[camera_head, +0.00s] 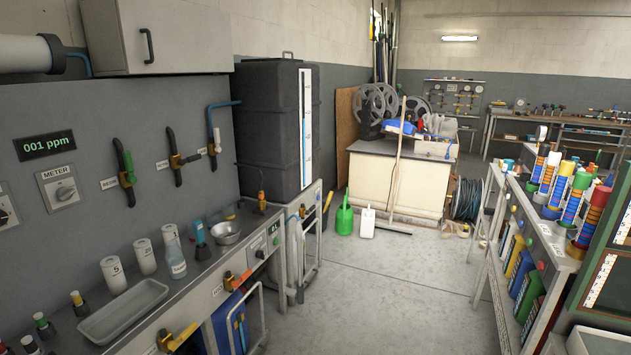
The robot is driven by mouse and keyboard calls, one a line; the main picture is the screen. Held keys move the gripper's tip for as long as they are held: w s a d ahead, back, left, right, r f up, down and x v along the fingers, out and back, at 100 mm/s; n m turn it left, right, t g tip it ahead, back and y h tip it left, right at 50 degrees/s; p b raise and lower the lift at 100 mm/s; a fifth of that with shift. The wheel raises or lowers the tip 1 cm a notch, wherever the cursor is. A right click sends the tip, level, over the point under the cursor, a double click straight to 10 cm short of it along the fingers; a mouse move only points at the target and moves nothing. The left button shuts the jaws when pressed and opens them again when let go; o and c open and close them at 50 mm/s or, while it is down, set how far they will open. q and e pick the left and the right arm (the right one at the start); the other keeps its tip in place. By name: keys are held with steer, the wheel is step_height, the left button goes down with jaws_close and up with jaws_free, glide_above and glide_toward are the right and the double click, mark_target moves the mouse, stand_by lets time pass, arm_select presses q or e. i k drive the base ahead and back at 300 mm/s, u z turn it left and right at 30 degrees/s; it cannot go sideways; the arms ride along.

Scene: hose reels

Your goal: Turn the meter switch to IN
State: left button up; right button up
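Another knob (5,216) is cut off at the left edge. Neither of my grippers is in view.
Below the switch, a metal bench (200,284) holds a tray (122,310), several white cups, a bottle (174,258) and a bowl (226,233). Valved hoses hang right of the switch. Open floor (375,295) lies between this bench and the right-hand rack (545,235).

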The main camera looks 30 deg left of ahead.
mark_target(63, 193)
steer(key=u, duration=0.15)
steer(key=i, duration=2)
steer(key=u, duration=1.1)
steer(key=i, duration=1.15)
steer(key=u, duration=1.5)
steer(key=i, duration=0.6)
steer(key=u, duration=0.3)
